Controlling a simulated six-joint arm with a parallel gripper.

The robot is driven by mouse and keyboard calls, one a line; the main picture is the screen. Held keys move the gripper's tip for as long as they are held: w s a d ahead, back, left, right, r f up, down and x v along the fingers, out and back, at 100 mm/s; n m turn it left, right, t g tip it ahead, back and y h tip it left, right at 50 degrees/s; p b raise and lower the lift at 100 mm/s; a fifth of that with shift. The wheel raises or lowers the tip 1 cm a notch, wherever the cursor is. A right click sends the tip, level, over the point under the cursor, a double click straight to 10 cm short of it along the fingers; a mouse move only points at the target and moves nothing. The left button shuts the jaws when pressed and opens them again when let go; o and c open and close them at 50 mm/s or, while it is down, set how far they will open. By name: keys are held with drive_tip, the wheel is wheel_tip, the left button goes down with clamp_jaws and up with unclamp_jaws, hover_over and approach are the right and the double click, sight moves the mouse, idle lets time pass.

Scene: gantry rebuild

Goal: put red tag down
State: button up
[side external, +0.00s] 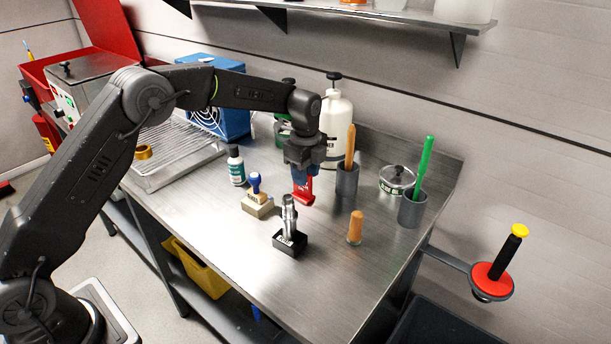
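The red tag (304,191) is below my gripper (303,178), which points down over the steel bench. My gripper looks shut on its upper part. A blue part shows between the dark gripper body and the tag. The tag's lower end is close to the bench top; I cannot tell if it touches.
Grey cups with an orange handle (347,180) and a green handle (413,208) stand right. A white pump bottle (337,118) is behind.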

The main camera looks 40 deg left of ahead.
wheel_tip(320, 180, up, 11)
drive_tip(key=shift+r, duration=0.15)
drive_tip(key=s+r+n+t, duration=0.1)
drive_tip(key=s+r+n, duration=0.35)
drive_tip(key=s, duration=0.35)
drive_tip(key=s+r+n+t, duration=0.2)
drive_tip(key=s+r+n, duration=0.2)
drive_tip(key=s+r, duration=0.3)
drive_tip(key=s+f+n+t, duration=0.1)
drive_tip(key=s+f+n, duration=0.1)
drive_tip(key=s, duration=0.5)
drive_tip(key=s+f+n, duration=0.2)
drive_tip(key=s+n, duration=0.2)
drive_tip(key=s, duration=0.2)
drive_tip(key=s+a+f+n+t, duration=0.1)
drive_tip(key=s+f+n, duration=0.2)
drive_tip(key=s, duration=0.4)
drive_tip(key=shift+s+t, duration=0.3)
drive_tip(key=shift+s, duration=0.05)
drive_tip(key=shift+f+n, duration=0.1)
drive_tip(key=shift+n, duration=0.15)
